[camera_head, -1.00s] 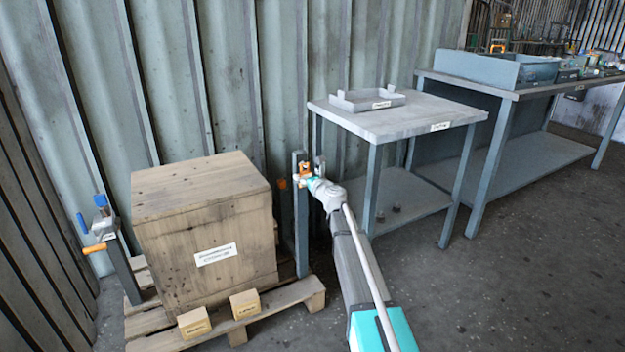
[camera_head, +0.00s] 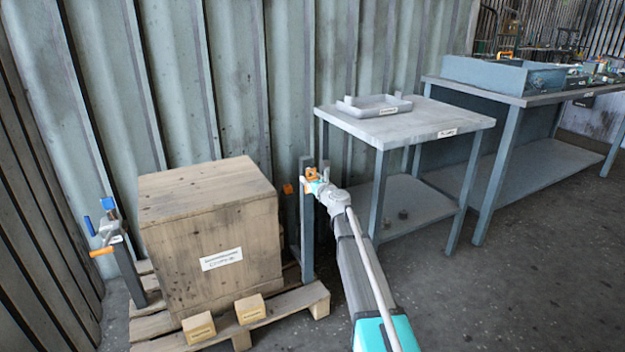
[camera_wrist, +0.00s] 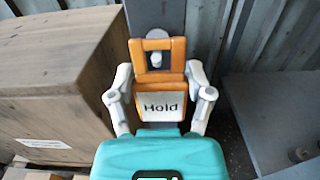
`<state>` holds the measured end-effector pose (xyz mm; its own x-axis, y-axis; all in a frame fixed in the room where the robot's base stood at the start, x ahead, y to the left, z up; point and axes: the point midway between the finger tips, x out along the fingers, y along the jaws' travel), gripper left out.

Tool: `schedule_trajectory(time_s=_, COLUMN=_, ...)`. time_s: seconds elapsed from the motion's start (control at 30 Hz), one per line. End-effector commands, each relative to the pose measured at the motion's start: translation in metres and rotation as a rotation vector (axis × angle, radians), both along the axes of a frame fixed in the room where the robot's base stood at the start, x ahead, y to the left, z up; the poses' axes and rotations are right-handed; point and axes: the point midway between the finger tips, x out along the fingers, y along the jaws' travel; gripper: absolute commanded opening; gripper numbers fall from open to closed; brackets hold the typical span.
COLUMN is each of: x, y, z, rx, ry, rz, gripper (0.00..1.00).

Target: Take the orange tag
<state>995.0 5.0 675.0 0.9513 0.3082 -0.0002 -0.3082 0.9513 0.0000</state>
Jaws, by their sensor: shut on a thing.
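The orange tag (camera_wrist: 160,92) is upright in the wrist view, with a white panel reading "Hold" and a square opening at its top. A pale peg-like end (camera_wrist: 156,60) shows in that opening; I cannot tell whether the tag hangs on it. My gripper (camera_wrist: 160,98) is shut on the tag, one finger at each side. In the head view the tag (camera_head: 311,174) is small, at the end of my gripper (camera_head: 316,183), in front of the upper part of a grey post (camera_head: 306,230).
A large wooden crate (camera_head: 208,220) stands on a pallet (camera_head: 318,300) left of the post. A grey table (camera_head: 440,118) with a shallow tray (camera_head: 372,106) stands to the right. A clamp-like tool with blue and orange handles (camera_head: 106,232) is at far left.

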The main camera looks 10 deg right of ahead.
Motion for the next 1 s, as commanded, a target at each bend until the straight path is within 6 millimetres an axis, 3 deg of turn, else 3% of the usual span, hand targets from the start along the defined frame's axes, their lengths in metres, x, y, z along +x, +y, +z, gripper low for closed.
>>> schedule_trajectory(time_s=1.0, x=0.0, y=0.001, z=0.012, rx=0.0, ry=0.0, rz=0.001, gripper=0.21)
